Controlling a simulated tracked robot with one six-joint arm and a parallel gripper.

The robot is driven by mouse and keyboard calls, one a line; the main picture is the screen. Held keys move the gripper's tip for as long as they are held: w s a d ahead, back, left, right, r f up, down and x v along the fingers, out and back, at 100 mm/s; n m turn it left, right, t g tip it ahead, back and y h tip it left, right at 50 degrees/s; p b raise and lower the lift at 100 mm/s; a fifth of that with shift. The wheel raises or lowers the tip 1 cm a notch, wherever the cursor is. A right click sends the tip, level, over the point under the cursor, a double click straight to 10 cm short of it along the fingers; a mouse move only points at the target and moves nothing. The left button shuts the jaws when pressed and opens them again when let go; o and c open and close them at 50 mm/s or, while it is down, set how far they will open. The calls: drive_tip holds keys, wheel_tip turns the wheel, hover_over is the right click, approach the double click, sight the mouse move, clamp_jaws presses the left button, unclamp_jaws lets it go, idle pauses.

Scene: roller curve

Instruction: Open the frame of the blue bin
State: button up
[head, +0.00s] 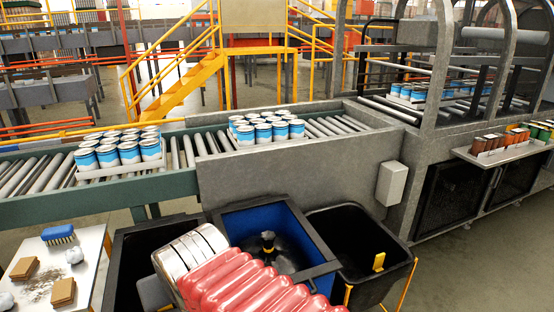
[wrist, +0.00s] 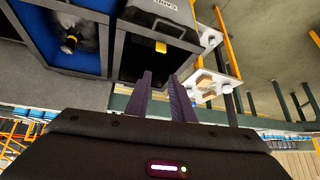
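The blue bin (head: 236,222) stands in the middle of a row of three bins in the head view.
A roller conveyor (head: 182,150) with trays of cans runs behind. A table (head: 88,243) with a brush and brown blocks is at the left.

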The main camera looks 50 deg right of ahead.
drive_tip(key=w+d+r+m+t+h, duration=0.1)
drive_tip(key=w+d+m+h, duration=0.2)
drive_tip(key=d, duration=0.5)
drive_tip(key=w+d+r+m+t+h, duration=0.1)
drive_tip(key=w+d+m+t, duration=0.2)
drive_tip(key=d, duration=0.4)
drive_tip(key=w+d+r+m+h, duration=0.1)
drive_tip(key=w+d+m, duration=0.2)
drive_tip(key=d+m, duration=0.35)
drive_tip(key=s+d+r+m+t+h, duration=0.1)
drive_tip(key=s+d+m+t+h, duration=0.3)
drive_tip(key=d, duration=1.3)
drive_tip(key=s+m+t, duration=0.2)
drive_tip(key=s+m, duration=0.2)
drive_tip(key=s, duration=0.1)
drive_tip(key=shift+r, duration=0.1)
drive_tip(key=x, duration=1.3)
drive_tip(key=shift+w, duration=0.3)
drive_tip(key=shift+d+r, duration=0.1)
drive_tip(key=shift+c, duration=0.6)
